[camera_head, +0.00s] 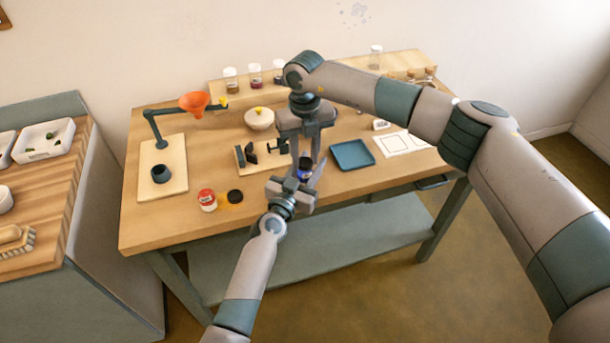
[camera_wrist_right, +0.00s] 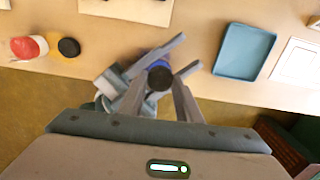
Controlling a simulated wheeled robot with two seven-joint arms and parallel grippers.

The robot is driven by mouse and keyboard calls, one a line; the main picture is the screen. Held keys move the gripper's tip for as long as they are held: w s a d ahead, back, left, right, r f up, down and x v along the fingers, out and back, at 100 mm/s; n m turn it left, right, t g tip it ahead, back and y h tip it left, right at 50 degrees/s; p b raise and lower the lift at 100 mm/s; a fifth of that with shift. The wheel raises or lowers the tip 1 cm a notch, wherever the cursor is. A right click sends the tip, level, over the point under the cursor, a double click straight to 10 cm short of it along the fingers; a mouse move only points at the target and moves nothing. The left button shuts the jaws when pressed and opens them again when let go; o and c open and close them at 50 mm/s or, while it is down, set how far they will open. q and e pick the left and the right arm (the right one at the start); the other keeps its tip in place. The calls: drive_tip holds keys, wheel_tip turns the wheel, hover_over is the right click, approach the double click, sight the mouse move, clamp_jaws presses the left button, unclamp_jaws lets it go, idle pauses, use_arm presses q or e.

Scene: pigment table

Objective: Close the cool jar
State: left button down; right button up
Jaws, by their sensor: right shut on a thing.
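The cool jar (camera_head: 303,175), a small jar with a blue body, is in front of me near the table's front edge. My left gripper (camera_head: 305,177) has its fingers around the jar, which seems held in the air; it also shows in the right wrist view (camera_wrist_right: 147,62). A dark round lid (camera_wrist_right: 160,78) is at the top of the jar, between the fingertips of my right gripper (camera_head: 303,157). My right gripper points down from above and is shut on the lid. Whether the lid is seated on the jar cannot be told.
A red-and-white jar (camera_head: 207,200) and a dark round piece over yellow (camera_head: 235,196) stand left on the table. A blue tray (camera_head: 352,155) lies right.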

drive_tip(key=m, duration=0.4)
drive_tip(key=shift+m, duration=0.3)
drive_tip(key=m, duration=0.8)
drive_tip(key=shift+m, duration=0.3)
drive_tip(key=m, duration=0.3)
drive_tip(key=o, duration=1.2)
drive_tip(key=shift+c, duration=0.2)
drive_tip(key=shift+r, duration=2.2)
drive_tip(key=shift+c, duration=0.3)
